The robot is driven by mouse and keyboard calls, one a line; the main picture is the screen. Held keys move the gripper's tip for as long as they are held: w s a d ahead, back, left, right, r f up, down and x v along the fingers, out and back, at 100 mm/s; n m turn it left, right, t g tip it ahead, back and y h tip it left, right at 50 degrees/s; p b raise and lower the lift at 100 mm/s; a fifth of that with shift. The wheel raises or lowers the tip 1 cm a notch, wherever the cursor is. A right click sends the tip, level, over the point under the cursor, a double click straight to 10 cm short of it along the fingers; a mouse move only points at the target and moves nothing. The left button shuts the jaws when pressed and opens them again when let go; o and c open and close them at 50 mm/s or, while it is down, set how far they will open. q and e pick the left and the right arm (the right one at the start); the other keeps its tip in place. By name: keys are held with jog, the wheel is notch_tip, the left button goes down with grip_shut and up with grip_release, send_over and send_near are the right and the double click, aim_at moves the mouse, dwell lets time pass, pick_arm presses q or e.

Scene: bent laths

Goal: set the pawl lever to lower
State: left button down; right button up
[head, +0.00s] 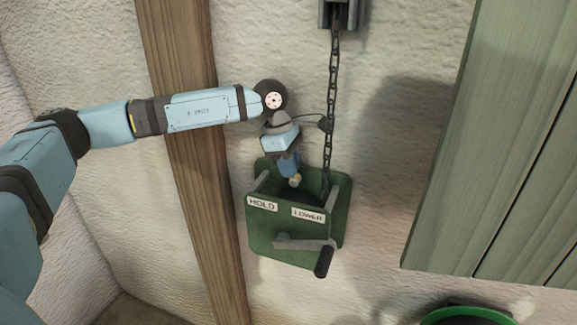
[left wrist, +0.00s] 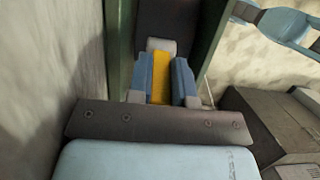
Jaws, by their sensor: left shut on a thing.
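A green winch housing (head: 270,245) is fixed to the pale wall, with a HOLD plate (head: 262,204) on its left and a LOWER plate (head: 308,215) on its right. My left gripper (head: 294,178) reaches down into its open top from above. It is shut on the yellow pawl lever (left wrist: 160,78), which shows between the two blue fingers (left wrist: 164,82) in the left wrist view. In the head view the gripper mostly hides the lever, so I cannot tell which plate it stands at. My right gripper is not in view.
A chain (head: 332,100) hangs from a bracket above into the housing, close to the right of my gripper. A crank with a black handle (head: 324,262) sticks out in front. A wooden post (head: 185,120) stands left, green boards (head: 500,150) right.

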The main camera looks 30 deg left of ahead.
pick_arm(q)
jog(key=y, duration=0.1)
jog(key=d+y, duration=0.1)
jog(key=y, duration=0.1)
jog(key=g+y+b, duration=0.1)
jog(key=shift+w+d, duration=0.25)
jog(key=shift+d, duration=0.1)
jog(key=shift+d+r+y, duration=0.1)
jog(key=shift+d+y, duration=0.2)
jog(key=shift+y, duration=0.7)
jog(key=shift+w+d+r+g+y+p, duration=0.1)
jog(key=shift+d+g+y+p, duration=0.25)
jog(key=shift+y+p, duration=0.3)
jog(key=shift+d+g+y+p, duration=0.1)
jog(key=shift+g+y+p, duration=0.15)
jog(key=shift+y+p, duration=0.7)
jog(key=shift+d+f+p, duration=0.1)
jog(key=shift+f+p, duration=0.15)
jog(key=shift+p, duration=0.25)
jog(key=shift+y, duration=0.3)
jog(key=shift+f, duration=0.15)
